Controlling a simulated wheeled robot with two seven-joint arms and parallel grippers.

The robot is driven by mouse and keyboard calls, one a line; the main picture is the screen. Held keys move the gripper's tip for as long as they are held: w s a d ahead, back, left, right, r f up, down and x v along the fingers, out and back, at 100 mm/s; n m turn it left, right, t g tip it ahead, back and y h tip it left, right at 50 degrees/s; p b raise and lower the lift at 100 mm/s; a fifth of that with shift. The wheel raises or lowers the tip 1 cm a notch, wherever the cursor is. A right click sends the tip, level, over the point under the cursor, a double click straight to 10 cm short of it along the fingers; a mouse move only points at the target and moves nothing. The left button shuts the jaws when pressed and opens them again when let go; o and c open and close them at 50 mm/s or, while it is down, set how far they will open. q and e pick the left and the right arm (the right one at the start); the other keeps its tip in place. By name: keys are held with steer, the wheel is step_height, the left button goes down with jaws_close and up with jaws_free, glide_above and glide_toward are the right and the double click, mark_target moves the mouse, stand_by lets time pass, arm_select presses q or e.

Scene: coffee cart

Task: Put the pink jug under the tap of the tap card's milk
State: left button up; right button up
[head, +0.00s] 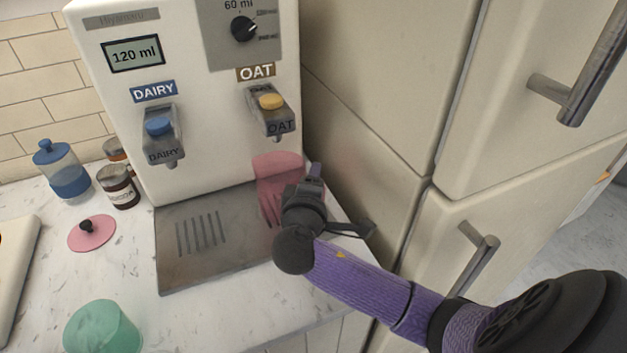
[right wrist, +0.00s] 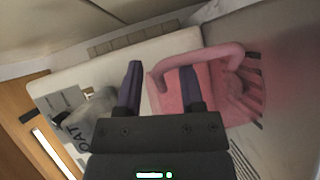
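The pink jug (head: 275,172) stands at the back right of the metal drip tray (head: 180,275), below the OAT tap (head: 272,115). The DAIRY tap (head: 162,140) is to its left, with bare tray under it. My right gripper (head: 312,178) is at the jug's right front and hides part of it. In the right wrist view the gripper (right wrist: 160,85) has its fingers apart, and one finger overlaps the pink jug (right wrist: 215,85) near its handle. I cannot tell whether they touch. My left gripper is not in view. No tap card shows.
A pink lid (head: 92,232), a blue-lidded jar (head: 65,172) and a dark jar (head: 119,187) stand left of the dispenser (head: 210,170). A green cup (head: 102,330) is at the front left. A cream cabinet (head: 375,160) closes off the right side.

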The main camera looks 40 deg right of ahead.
steer(key=shift+r, duration=0.25)
steer(key=p+v, duration=0.2)
steer(key=v, duration=1)
